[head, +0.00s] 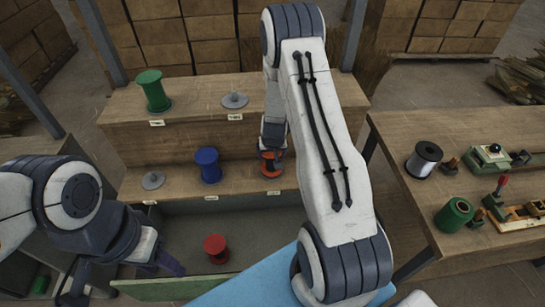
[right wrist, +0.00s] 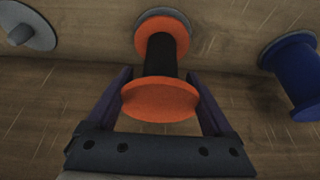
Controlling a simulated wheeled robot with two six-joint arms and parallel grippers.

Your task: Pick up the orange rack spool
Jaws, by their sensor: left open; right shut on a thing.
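The orange rack spool (head: 271,167) is on the middle shelf level in the head view, partly hidden by my right arm. In the right wrist view the spool (right wrist: 160,70) has orange flanges and a black core. My right gripper (right wrist: 160,95) is shut on it, with one finger on each side. A grey disc holder (right wrist: 153,15) shows just beyond its far flange; I cannot tell whether they touch. My left gripper (head: 122,280) is open and empty at the lower left, in front of the rack.
A blue spool (head: 208,165) stands left of the orange one. A green spool (head: 153,90) and empty grey holder (head: 235,100) are on the upper shelf. Another empty holder (head: 153,180) is left. A red spool (head: 216,248) sits below. A workbench (head: 410,130) stands right.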

